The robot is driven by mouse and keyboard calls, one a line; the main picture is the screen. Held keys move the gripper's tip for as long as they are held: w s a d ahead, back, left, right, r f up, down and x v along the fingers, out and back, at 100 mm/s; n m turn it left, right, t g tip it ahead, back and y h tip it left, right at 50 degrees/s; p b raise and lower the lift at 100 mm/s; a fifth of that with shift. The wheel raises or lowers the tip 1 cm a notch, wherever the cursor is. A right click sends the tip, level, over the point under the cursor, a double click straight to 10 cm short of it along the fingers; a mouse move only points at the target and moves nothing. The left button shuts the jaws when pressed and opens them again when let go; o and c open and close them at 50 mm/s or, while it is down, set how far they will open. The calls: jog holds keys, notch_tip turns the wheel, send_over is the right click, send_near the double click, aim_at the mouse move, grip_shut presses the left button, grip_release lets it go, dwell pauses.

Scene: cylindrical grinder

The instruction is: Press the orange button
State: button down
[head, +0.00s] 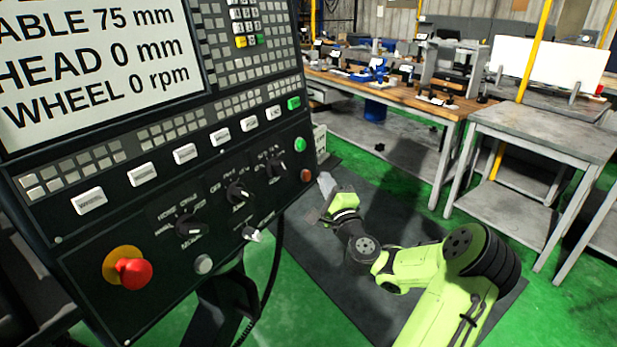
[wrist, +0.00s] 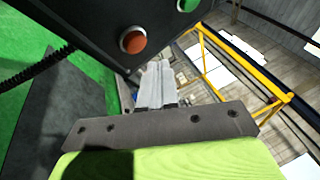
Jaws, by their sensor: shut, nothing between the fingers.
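The orange button (head: 306,175) is a small round button at the lower right corner of the black control panel, below a green button (head: 300,144). In the wrist view the orange button (wrist: 132,40) sits in a pale ring at upper left of centre, with the green button (wrist: 187,4) at the top edge. My gripper (head: 325,182) is just right of the panel's edge in the head view. Its pale fingers (wrist: 158,68) are together and empty in the wrist view, to the right of the orange button and apart from it in the picture. Their depth from the panel is unclear.
The control panel (head: 130,235) also carries a red emergency button (head: 133,273), several knobs and white keys, and a screen (head: 90,60). A black cable (head: 277,280) hangs below it. Workbenches (head: 400,92) and a grey table (head: 545,130) stand behind. Green floor and dark mat surround my arm.

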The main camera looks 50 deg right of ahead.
jog(key=s, duration=0.3)
jog(key=shift+s+d+r, duration=0.25)
jog(key=shift+s+r, duration=0.1)
dwell(0.6)
